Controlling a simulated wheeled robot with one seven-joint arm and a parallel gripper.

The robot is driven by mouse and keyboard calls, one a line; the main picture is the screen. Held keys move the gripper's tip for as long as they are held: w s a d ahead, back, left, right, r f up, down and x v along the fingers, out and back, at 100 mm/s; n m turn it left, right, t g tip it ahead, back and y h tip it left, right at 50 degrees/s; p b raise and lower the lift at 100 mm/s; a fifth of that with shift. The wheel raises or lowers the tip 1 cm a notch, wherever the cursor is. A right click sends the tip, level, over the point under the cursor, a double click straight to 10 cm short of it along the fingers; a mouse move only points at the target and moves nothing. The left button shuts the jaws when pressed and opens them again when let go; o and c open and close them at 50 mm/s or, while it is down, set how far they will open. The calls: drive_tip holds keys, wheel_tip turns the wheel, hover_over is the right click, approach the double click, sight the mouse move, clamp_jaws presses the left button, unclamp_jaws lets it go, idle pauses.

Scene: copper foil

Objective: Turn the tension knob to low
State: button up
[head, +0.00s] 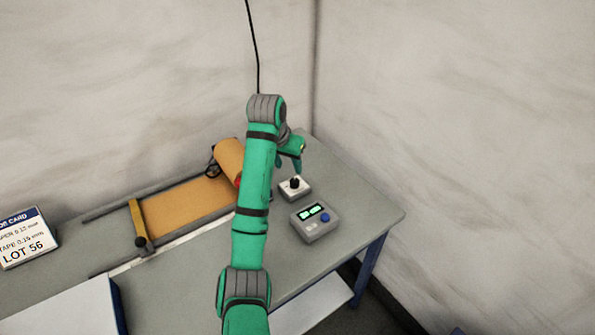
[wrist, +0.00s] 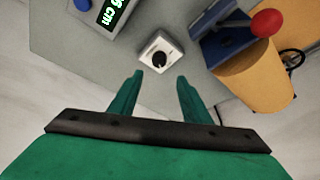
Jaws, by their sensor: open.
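The tension knob is a black dial (head: 294,183) on a small pale box (head: 298,192) on the table. In the wrist view the knob (wrist: 159,59) sits on the white top of its box (wrist: 165,45), just beyond my fingertips. My gripper (wrist: 160,75) is open and empty, with its two green fingers spread and the knob lying ahead between their lines. The fingers appear apart from the knob. In the head view my gripper (head: 297,165) is just above and behind the knob. The knob's setting marks are too small to read.
A grey display box (head: 316,227) with a blue button stands beside the knob box. A copper-coloured roll (head: 230,160) lies on the other side, with a red ball (wrist: 267,23) on a blue lever near it. The table's right edge (head: 392,228) is close.

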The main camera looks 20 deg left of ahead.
sight(294, 180)
drive_tip(key=x, duration=0.8)
drive_tip(key=shift+s+d+f, duration=0.1)
drive_tip(key=shift+s+d, duration=0.1)
drive_tip(key=shift+d, duration=0.05)
drive_tip(key=shift+x, duration=1.05)
drive_tip(key=shift+a, duration=0.15)
drive_tip(key=c, duration=1)
